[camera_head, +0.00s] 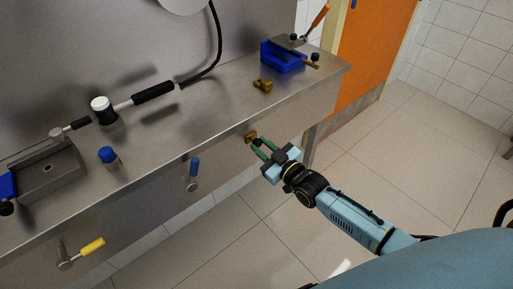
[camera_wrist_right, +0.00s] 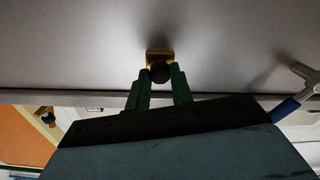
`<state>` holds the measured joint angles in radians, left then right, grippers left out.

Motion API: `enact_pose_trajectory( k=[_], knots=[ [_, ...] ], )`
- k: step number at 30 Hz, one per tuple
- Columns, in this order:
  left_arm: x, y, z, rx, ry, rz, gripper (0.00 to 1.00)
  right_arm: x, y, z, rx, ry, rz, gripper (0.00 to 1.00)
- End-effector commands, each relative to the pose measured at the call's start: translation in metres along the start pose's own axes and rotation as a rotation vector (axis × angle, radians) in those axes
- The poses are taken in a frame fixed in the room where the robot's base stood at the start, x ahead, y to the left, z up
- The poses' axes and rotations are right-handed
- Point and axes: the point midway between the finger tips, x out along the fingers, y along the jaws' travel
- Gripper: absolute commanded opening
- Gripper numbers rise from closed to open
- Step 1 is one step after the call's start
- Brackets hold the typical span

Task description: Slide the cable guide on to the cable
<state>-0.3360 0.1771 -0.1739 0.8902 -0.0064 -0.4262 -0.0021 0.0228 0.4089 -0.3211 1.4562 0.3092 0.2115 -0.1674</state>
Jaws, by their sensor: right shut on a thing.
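My right gripper (camera_head: 255,141) is at the bench's front panel, its green fingers shut on the black ball (camera_wrist_right: 160,72) of a small brass piece (camera_head: 250,135). In the right wrist view the brass piece (camera_wrist_right: 160,56) lies just beyond the fingertips, against or very near the grey metal. I cannot tell whether it is fixed there. Another brass piece (camera_head: 262,85) lies on the bench top; which brass piece is the cable guide is unclear. My left gripper is out of view.
The tiled floor (camera_head: 400,155) is open.

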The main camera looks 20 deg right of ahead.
Motion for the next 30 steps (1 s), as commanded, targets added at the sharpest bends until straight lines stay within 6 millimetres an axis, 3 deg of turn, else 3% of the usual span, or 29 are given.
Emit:
enact_pose_trajectory(
  k=[1, 6, 17, 21, 30],
  knots=[
    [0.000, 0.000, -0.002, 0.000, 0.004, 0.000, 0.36, -0.001, 0.006, 0.003, -0.003, -0.007, 0.007, 0.25],
    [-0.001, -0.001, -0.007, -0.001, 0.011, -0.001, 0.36, 0.001, 0.004, 0.002, -0.003, -0.005, 0.004, 0.45],
    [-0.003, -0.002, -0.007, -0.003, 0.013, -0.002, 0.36, -0.005, 0.002, 0.001, -0.002, -0.004, 0.002, 0.45],
    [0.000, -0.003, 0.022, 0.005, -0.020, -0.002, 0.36, -0.026, 0.002, 0.000, -0.001, -0.005, 0.001, 0.45],
    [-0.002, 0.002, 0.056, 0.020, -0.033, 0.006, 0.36, -0.092, 0.002, 0.000, -0.002, -0.008, 0.001, 0.45]
  ],
)
